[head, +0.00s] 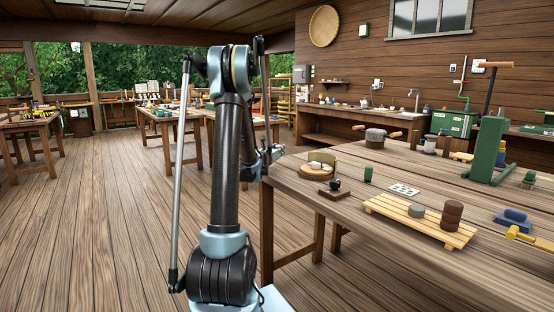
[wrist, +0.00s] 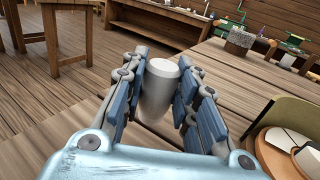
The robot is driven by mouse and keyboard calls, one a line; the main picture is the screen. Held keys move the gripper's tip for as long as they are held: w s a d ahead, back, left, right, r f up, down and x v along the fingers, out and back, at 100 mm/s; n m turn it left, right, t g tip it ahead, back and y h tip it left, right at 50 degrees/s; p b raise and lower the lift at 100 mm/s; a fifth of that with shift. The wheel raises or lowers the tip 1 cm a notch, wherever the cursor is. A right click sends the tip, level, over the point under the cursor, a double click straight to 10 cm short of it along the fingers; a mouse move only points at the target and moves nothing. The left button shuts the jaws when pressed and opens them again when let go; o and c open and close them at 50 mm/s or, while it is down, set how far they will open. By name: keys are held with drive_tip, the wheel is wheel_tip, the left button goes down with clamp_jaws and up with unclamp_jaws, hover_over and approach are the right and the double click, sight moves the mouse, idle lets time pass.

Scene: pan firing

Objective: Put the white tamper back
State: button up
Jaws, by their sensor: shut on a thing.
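The white tamper (wrist: 158,90) shows in the wrist view as a pale, plain cylinder, tilted slightly in the picture. My gripper (wrist: 163,76) is shut on it, with blue-padded fingers on both sides. The tamper appears near the left edge of the workbench (wrist: 255,88); its lower end is hidden by the fingers and my wrist, so I cannot tell whether it touches anything. In the head view my arm hides most of the gripper, and I cannot make out the tamper there.
On the workbench (head: 345,228) stand a round board (head: 317,172), a small dark stand (head: 334,190), a green cup (head: 368,174), a white card (head: 404,189) and a slatted rack (head: 385,208) holding two cylinders. A green press (head: 488,150) rises behind.

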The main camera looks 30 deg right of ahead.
drive_tip(key=shift+f, duration=1.75)
drive_tip(key=o, duration=1.1)
drive_tip(key=shift+c, duration=0.2)
